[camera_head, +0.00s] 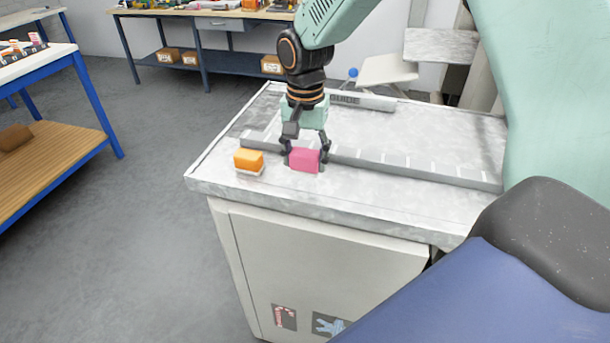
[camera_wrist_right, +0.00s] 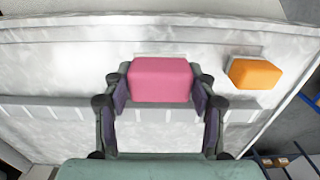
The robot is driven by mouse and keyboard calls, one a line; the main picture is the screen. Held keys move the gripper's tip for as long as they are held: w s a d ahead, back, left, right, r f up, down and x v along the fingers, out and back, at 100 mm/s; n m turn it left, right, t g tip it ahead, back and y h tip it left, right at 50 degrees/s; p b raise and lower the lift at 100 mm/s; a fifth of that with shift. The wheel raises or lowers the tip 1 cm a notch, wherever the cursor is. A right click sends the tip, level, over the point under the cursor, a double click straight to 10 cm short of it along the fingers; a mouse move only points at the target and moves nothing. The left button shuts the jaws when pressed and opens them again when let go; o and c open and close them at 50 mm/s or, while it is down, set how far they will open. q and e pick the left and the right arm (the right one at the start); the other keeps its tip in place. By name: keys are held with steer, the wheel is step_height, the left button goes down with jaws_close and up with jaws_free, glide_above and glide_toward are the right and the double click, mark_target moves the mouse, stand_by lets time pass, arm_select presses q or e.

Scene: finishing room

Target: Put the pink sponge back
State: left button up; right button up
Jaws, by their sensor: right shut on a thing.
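The pink sponge (camera_head: 304,160) is a small block at the front part of the grey worktop (camera_head: 400,203). My right gripper (camera_head: 306,158) reaches down from above and is shut on it, with one finger on each side. In the right wrist view the pink sponge (camera_wrist_right: 160,80) sits between the fingertips of the right gripper (camera_wrist_right: 160,92). I cannot tell whether its underside touches the worktop. My left gripper is not in view.
An orange sponge (camera_head: 248,159) on a pale base stands left of the pink one; it also shows in the right wrist view (camera_wrist_right: 255,73). A grey ridged strip (camera_head: 420,169) runs across the worktop behind. The worktop's right front is clear. A blue-legged bench (camera_head: 82,95) stands at left.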

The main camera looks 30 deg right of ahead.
mark_target(305, 174)
steer(key=shift+d+f, duration=0.15)
steer(key=shift+f, duration=0.6)
steer(key=f, duration=0.3)
steer(key=shift+a+f, duration=0.2)
steer(key=o, duration=1)
steer(key=shift+d, duration=0.1)
steer(key=shift+r, duration=0.1)
step_height(305, 174, up, 12)
steer(key=shift+f, duration=0.1)
